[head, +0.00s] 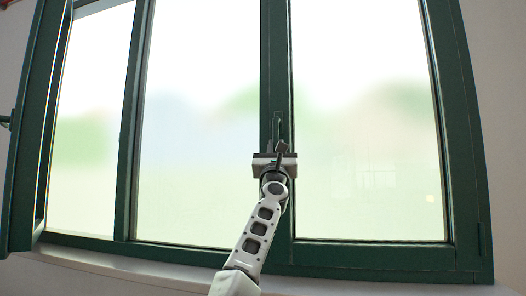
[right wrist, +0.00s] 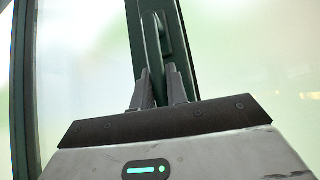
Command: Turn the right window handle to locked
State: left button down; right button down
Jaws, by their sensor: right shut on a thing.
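The right window handle (head: 278,124) is dark green and sits on the middle post between the two right panes. In the right wrist view the handle (right wrist: 153,50) hangs along the post, close to vertical, its lower end between my fingers. My right gripper (head: 280,148) is shut on the handle's lower part. It also shows in the right wrist view (right wrist: 161,85), one finger on each side of the handle. The handle's lower tip is partly hidden by the fingers. My left gripper is not in view.
The green window frame (head: 465,130) surrounds bright, blurred glass panes. A pale sill (head: 130,262) runs below it. At the left, a sash (head: 30,130) stands at an angle, with a small dark handle-like part (head: 5,120) at the picture's edge.

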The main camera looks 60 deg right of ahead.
jog(key=shift+r, duration=0.1)
jog(key=c, duration=1.4)
grip_release()
jog(key=shift+s+a+f, duration=0.1)
jog(key=shift+a+f, duration=0.25)
jog(key=shift+f, duration=0.05)
pick_arm(q)
jog(key=b, duration=0.1)
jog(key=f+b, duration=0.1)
jog(key=b, duration=0.1)
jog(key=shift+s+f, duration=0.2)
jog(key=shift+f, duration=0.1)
pick_arm(e)
jog(key=v, duration=1.5)
